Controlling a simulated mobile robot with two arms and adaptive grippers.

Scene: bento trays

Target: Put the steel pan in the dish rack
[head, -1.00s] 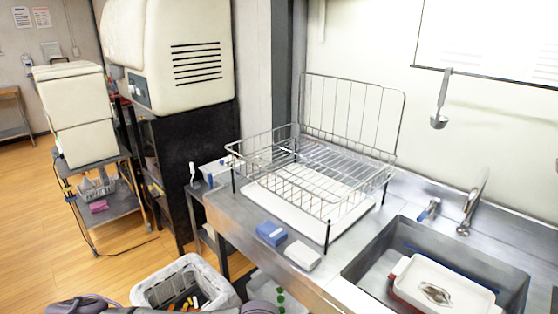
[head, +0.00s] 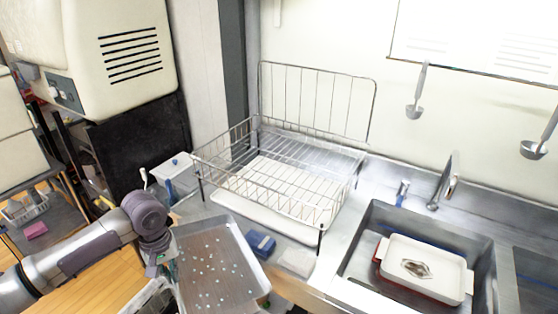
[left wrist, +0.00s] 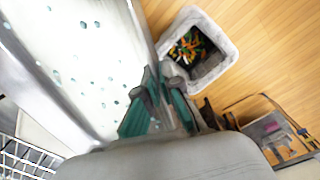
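The steel pan (head: 232,268), a shallow rectangular grey tray dotted with droplets, is held in front of the counter at the lower middle of the head view. It fills the upper left of the left wrist view (left wrist: 78,62). My left gripper (head: 163,262) is at the pan's left edge; in the left wrist view its dark green fingers (left wrist: 160,105) are closed at the pan's rim. The wire dish rack (head: 285,172) stands empty on the counter, behind the pan and to its right, with a tall back grid. My right gripper is not in view.
A blue sponge (head: 261,243) and a white block (head: 296,262) lie on the counter between pan and sink. The sink (head: 365,240) holds a white and red dish (head: 425,268). A ladle (head: 415,105) hangs on the wall. A bin (left wrist: 225,62) stands on the floor.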

